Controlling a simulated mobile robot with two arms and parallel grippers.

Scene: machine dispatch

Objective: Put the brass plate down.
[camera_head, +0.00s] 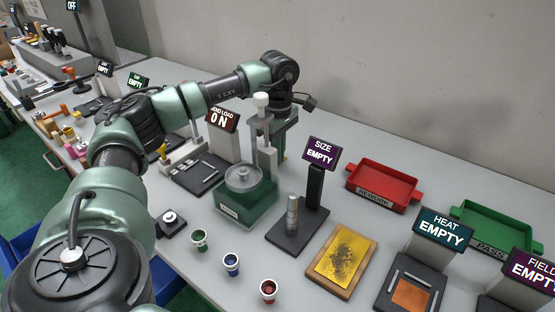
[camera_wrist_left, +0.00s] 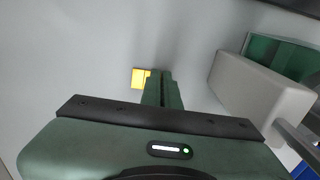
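The brass plate (camera_wrist_left: 139,78) shows in the left wrist view as a small yellow piece at the tips of my left gripper (camera_wrist_left: 162,88). The two green fingers are close together on it, and part of the plate sticks out to their left. In the head view my left gripper (camera_head: 282,143) points down behind the green press-like machine (camera_head: 246,200), which partly hides it. The plate's height above the table cannot be told. My right gripper is not in view.
A SIZE stand (camera_head: 298,228), a yellow speckled board (camera_head: 342,262) and a HEAT station (camera_head: 410,288) stand at the front right. A red REWORK tray (camera_head: 383,188) and green PASS tray (camera_head: 497,228) lie behind. Several small cups (camera_head: 231,264) line the front. The table behind the SIZE sign looks clear.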

